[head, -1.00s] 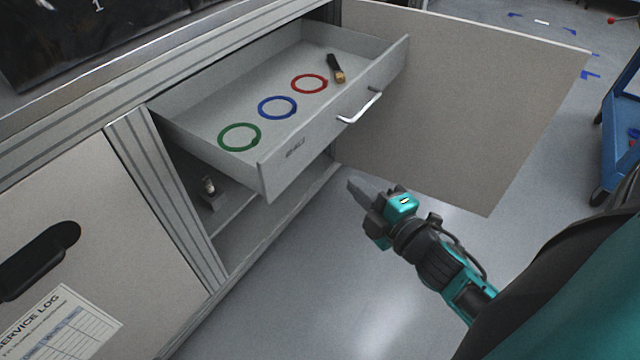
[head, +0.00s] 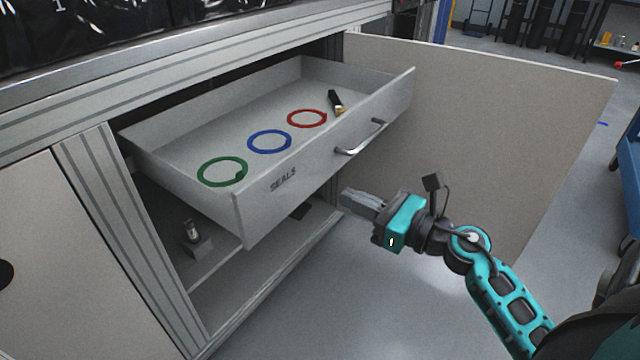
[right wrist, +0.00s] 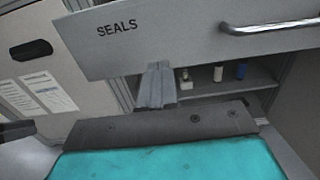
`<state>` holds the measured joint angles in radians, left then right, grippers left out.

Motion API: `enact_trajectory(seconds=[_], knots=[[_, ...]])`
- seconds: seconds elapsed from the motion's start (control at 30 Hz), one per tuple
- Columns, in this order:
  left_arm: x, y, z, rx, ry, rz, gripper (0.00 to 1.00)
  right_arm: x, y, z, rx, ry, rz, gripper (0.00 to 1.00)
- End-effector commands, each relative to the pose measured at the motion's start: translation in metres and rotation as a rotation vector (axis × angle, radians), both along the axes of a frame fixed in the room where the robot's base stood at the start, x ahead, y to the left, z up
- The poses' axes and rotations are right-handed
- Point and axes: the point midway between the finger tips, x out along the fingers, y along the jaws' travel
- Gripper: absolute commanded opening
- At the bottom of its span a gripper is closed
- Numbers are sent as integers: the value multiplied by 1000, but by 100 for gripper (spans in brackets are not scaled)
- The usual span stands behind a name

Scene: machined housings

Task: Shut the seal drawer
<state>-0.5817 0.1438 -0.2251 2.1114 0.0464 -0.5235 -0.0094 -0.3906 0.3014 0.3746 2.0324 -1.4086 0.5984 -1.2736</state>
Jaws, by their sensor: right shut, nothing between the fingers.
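The grey seal drawer (head: 330,165) is pulled out of the cabinet, its front marked SEALS. It holds a green ring (head: 222,171), a blue ring (head: 269,141), a red ring (head: 307,118) and a small black and brass item (head: 337,102). Its metal handle (head: 362,138) is on the front. My right gripper (head: 346,197) is shut and empty, in front of the drawer and below the handle in the head view. In the right wrist view the drawer front (right wrist: 180,35) spans the top, with the closed fingers (right wrist: 157,85) pointing at its lower edge. My left gripper is not in view.
An open cabinet door (head: 480,130) stands to the right of the drawer. A shelf (head: 215,262) below the drawer carries a small item (head: 194,238). A blue cart (head: 630,190) stands at the far right. The floor in front is clear.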

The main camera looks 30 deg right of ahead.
Motion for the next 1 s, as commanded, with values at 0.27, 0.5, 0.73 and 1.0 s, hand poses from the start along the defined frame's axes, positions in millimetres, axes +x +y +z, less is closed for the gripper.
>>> enact_trajectory(seconds=[0.27, 0.5, 0.73, 1.0], knots=[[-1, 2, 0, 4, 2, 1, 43, 48, 19, 1, 2, -2, -2, 0], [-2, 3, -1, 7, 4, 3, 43, 67, 28, 0, 3, 1, -1, 0], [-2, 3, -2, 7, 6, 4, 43, 70, 29, 0, 3, 1, -1, 0], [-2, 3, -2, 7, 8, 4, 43, 71, 30, 0, 2, 1, -1, 0]])
